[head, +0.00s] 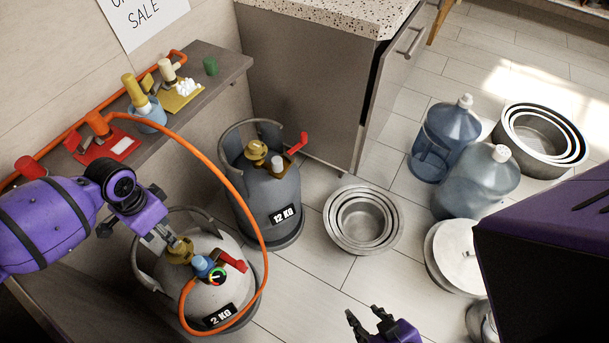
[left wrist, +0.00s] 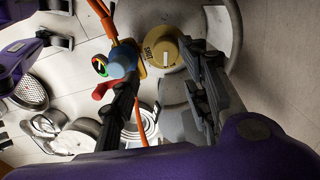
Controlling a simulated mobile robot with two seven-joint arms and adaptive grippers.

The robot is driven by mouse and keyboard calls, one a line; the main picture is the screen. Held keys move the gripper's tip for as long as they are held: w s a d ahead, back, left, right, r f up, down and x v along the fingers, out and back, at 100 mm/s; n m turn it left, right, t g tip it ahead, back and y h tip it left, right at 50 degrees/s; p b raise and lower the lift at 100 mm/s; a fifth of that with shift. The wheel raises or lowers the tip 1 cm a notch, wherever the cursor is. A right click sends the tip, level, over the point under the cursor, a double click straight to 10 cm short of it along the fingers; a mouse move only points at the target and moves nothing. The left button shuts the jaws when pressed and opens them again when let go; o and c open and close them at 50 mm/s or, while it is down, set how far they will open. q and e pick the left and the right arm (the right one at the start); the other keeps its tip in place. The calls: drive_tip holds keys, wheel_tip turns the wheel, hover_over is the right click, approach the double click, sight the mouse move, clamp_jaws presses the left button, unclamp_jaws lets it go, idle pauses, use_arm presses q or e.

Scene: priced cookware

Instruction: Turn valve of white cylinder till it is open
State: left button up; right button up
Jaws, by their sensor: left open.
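The white cylinder (head: 205,295), labelled 2 KG, stands on the floor at the lower left of the head view. Its round yellow valve (head: 180,250) is on top, partly covered by my left gripper. In the left wrist view the valve (left wrist: 160,52) has a white mark and the word SHUT beside it. My left gripper (head: 166,238) is open at the valve. In the left wrist view its fingers (left wrist: 165,80) are apart, with the valve just beyond them; contact cannot be told. My right gripper (head: 365,322) is open and empty at the bottom of the head view.
An orange hose (head: 225,165) arches to the blue regulator (head: 203,266) with a gauge beside the valve. A grey 12 KG cylinder (head: 262,195) stands behind. Nested pans (head: 335,240) and water jugs (head: 475,182) stand right. A shelf (head: 205,90) lies behind the cylinders.

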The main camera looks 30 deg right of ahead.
use_arm(q)
wheel_tip(320, 180, up, 3)
drive_tip(key=shift+r, duration=0.1)
idle(0.4)
